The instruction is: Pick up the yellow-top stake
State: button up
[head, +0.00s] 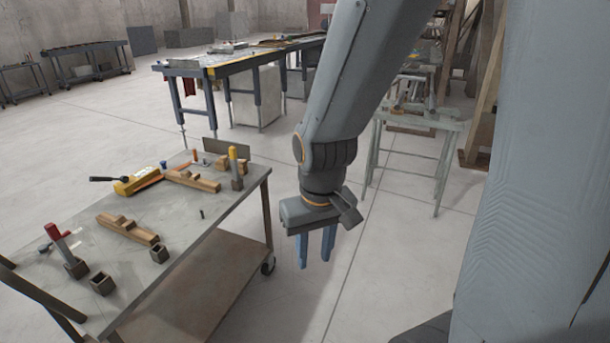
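The yellow-top stake (234,161) stands upright in a small dark holder (237,183) near the far right corner of the cart table (180,218). My gripper (317,264) hangs to the right of the table, past its edge, with its blue fingers pointing down. The fingers show a gap between them and nothing is held. My gripper is apart from the stake, to its right and lower in the picture.
A red-top stake (58,242) stands in another holder at the table's near left. Wooden blocks (127,228), a yellow tool (138,181) and empty square holders (103,283) also lie on the table. A workbench (240,62) and a small stand (420,118) are behind.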

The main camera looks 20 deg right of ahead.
aim_at(233, 151)
jog(key=u, duration=0.4)
jog(key=i, duration=0.85)
jog(key=z, duration=0.35)
jog(key=k, duration=0.6)
jog(key=z, duration=0.6)
jog(key=i, duration=1.15)
jog(key=u, duration=0.6)
jog(key=i, duration=0.45)
jog(key=u, duration=0.3)
